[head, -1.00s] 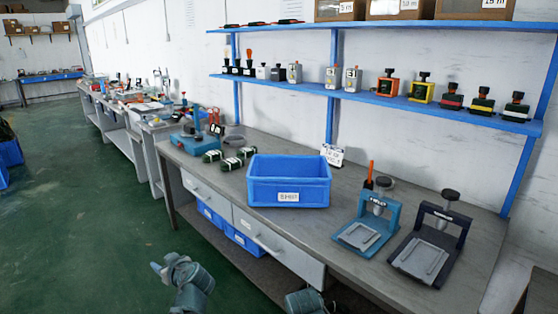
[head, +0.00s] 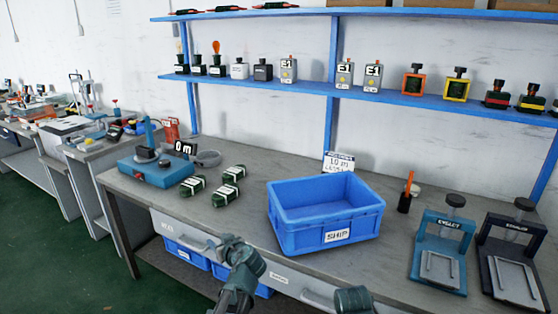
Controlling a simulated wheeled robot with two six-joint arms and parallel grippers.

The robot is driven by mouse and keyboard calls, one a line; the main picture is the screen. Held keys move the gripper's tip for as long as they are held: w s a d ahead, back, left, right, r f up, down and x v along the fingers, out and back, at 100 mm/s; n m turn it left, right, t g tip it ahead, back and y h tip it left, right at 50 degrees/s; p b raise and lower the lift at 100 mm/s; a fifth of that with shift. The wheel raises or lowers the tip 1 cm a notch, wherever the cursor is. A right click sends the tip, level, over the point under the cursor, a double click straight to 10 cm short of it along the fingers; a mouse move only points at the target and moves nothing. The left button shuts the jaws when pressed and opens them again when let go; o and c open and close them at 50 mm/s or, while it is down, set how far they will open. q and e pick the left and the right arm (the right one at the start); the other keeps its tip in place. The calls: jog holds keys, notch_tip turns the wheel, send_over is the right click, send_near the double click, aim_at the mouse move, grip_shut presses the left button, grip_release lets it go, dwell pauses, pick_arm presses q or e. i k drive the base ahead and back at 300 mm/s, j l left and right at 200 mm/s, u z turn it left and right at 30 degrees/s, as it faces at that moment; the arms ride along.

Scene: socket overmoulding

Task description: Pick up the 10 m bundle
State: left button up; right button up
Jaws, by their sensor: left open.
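Three dark green bundles with white bands lie close together on the bench, left of the blue bin: a left one (head: 193,186), a back one (head: 235,173) and a front one (head: 225,195). No length can be read on them. A small sign reading "10 m" (head: 340,162) stands behind the bin. My left gripper (head: 213,244) is open, near the bench's front edge, below and apart from the bundles in the picture. Its fingers are small and hard to make out. My right gripper is out of view; only a part of my right arm shows at the bottom.
The blue bin (head: 300,241) labelled "SHIP" looks empty. A blue device (head: 150,172) with a "0 m" display (head: 185,148) stands left of the bundles. Two presses, teal (head: 440,254) and dark (head: 510,262), stand at right.

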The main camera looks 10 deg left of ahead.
aim_at(235, 173)
jog(key=i+j+z, duration=0.1)
jog(key=j+z, duration=0.15)
jog(key=j, duration=0.4)
jog(key=j+z, duration=0.25)
jog(key=j, duration=0.45)
jog(key=j+z, duration=0.25)
jog(key=j, duration=0.4)
jog(key=k+j+z, duration=0.25)
jog(key=j, duration=0.4)
jog(key=j+z, duration=0.2)
jog(key=j, duration=0.25)
jog(key=j+z, duration=0.2)
jog(key=j, duration=0.25)
jog(key=j+z, duration=0.15)
jog(key=j, duration=0.3)
jog(key=k+j+z, duration=0.2)
jog(key=j, duration=0.25)
jog(key=j+z, duration=0.2)
jog(key=j, duration=0.2)
jog(key=k+j+z, duration=0.2)
jog(key=j, duration=0.2)
